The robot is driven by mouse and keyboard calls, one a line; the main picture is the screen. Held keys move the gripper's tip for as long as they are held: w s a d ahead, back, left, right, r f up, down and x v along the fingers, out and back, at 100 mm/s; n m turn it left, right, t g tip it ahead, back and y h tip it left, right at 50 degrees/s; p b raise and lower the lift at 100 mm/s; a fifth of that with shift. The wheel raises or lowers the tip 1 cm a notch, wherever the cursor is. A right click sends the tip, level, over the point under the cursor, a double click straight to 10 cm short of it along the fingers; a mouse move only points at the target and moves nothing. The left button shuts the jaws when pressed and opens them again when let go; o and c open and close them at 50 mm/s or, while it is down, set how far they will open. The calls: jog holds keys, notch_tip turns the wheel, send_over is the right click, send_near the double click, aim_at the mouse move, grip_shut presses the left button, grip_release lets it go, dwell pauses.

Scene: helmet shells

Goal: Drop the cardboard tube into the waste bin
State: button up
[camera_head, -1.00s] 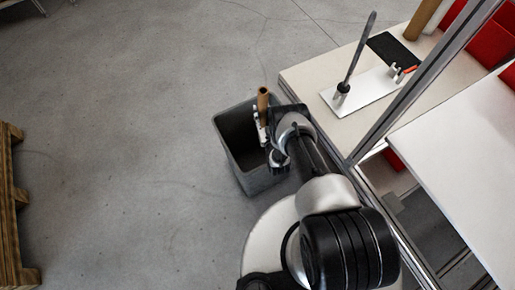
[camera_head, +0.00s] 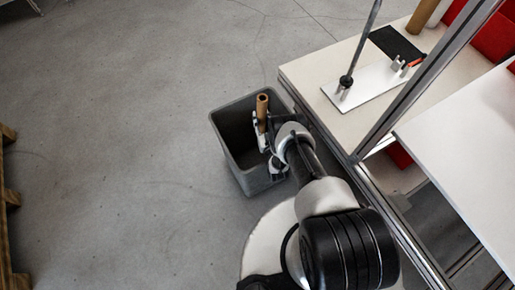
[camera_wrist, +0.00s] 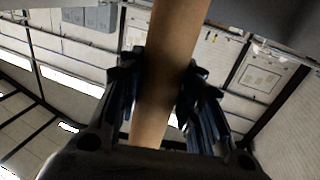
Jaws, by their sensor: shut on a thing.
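The brown cardboard tube (camera_head: 262,108) stands upright in my gripper (camera_head: 263,138), over the opening of the grey waste bin (camera_head: 234,165) in the head view. In the wrist view the tube (camera_wrist: 168,65) runs between the two dark fingers of my gripper (camera_wrist: 162,95), which are shut on it from both sides. The bin stands on the floor beside the workbench. The lower end of the tube is hidden, so I cannot tell how deep it reaches into the bin.
The white workbench (camera_head: 345,118) is just right of the bin and carries a metal plate (camera_head: 370,88) with an upright rod. A metal frame post (camera_head: 425,80) rises at the bench. A wooden pallet (camera_head: 10,200) lies at the far left. The floor between is clear.

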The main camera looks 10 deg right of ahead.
aim_at(263, 109)
jog(key=shift+r, duration=0.1)
jog(key=o, duration=1.1)
jog(key=shift+o, duration=0.2)
notch_tip(263, 109, up, 10)
